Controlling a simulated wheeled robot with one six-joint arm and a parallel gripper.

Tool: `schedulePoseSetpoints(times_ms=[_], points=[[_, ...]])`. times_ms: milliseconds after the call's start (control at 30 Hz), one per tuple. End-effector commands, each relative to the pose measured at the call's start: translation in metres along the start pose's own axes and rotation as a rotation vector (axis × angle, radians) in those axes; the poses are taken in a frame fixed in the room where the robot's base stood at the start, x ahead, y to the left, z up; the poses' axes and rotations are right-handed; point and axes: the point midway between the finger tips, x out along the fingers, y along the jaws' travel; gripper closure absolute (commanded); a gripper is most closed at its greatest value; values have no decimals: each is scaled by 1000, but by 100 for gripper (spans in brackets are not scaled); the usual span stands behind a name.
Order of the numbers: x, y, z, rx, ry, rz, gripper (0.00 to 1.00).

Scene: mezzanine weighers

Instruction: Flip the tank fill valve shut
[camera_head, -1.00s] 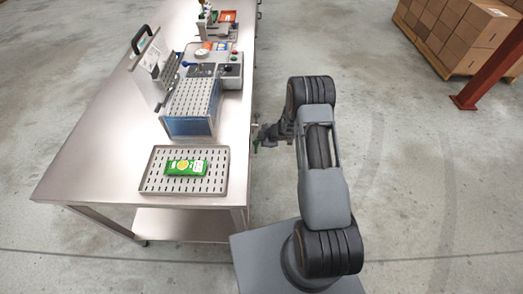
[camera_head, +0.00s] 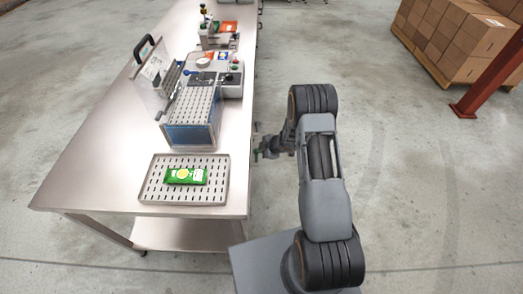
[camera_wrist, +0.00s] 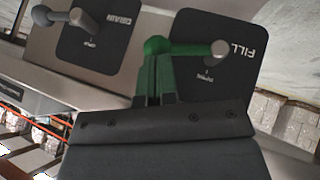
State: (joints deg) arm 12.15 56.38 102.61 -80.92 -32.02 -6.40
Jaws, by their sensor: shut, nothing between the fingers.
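The fill valve has a green lever (camera_wrist: 185,47) on a dark plate (camera_wrist: 236,75) marked FILL, which appears upside down in the wrist view. The lever lies across the picture, from its pale pivot at the right to a rounded green knob at the left. My gripper (camera_wrist: 155,62) is shut and empty, its fingertips right at the knob end. I cannot tell whether they touch it. In the head view my gripper (camera_head: 264,149) is beside the right edge of the steel table (camera_head: 100,160), where the valve is too small to make out.
A second plate (camera_wrist: 98,45) marked DRAIN, with a grey lever (camera_wrist: 62,17), is beside the fill plate. On the table are a slotted tray (camera_head: 150,190) with a green packet (camera_head: 186,175), and weighing machines (camera_head: 190,134). Floor right of my arm is clear; stacked boxes (camera_head: 455,35) stand farther back.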

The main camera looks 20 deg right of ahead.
Motion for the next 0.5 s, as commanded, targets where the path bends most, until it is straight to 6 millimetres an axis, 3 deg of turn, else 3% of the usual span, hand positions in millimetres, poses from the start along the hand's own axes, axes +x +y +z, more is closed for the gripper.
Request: schedulePoseSetpoints(times_ms=[200,500], points=[[-38,16,-7,-5,3,-3,100],[-88,31,0,-5,3,1,100]])
